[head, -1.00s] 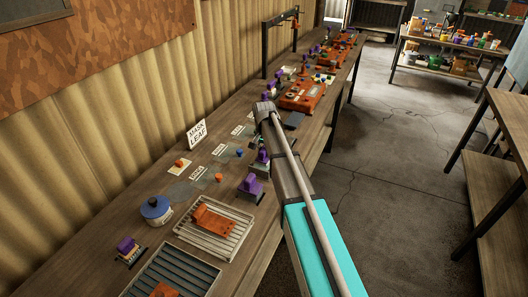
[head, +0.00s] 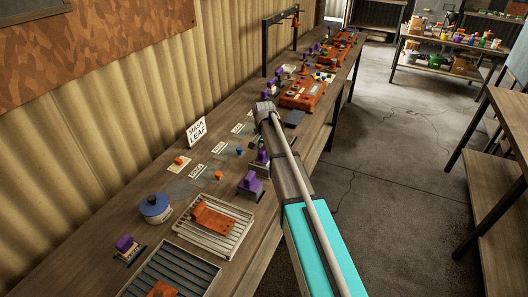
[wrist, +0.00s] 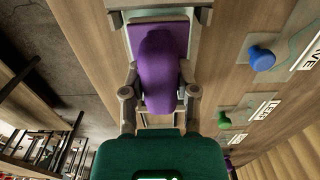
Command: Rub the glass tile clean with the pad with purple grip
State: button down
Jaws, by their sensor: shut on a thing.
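A pad with a purple grip (wrist: 160,70) fills the middle of the wrist view. My gripper (wrist: 160,93) is shut on that purple grip, with one finger on each side. The pad's underside is hidden, so I cannot tell whether it touches anything. Thin, clear glass tiles lie on the bench in a row; one with a blue knob (wrist: 262,59) and one with a green knob (wrist: 224,119) are to the right of the pad in the wrist view. In the head view the tiles (head: 204,176) lie left of my arm, which partly hides the gripper.
Another purple-gripped block (head: 250,183) stands near the bench's front edge. A blue-lidded pot (head: 155,208) and an orange piece on a slatted tray (head: 236,236) are nearer. A "MASK LEAF" sign (head: 196,131) stands by the wall. Orange boxes (head: 302,96) crowd the far bench.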

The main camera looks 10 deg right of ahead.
jog(key=shift+f+b, duration=0.35)
jog(key=shift+f, duration=0.05)
jog(key=shift+r, duration=0.1)
jog(key=shift+w+d, duration=0.65)
jog(key=shift+w, duration=0.2)
jog(key=shift+w+d, duration=0.6)
jog(key=shift+w, duration=0.2)
jog(key=shift+s+a, duration=0.1)
jog(key=shift+s, duration=0.1)
jog(key=shift+s+a, duration=0.6)
jog(key=shift+s, duration=0.15)
jog(key=shift+s+a, duration=0.55)
jog(key=shift+s, duration=0.2)
jog(key=shift+w, duration=0.1)
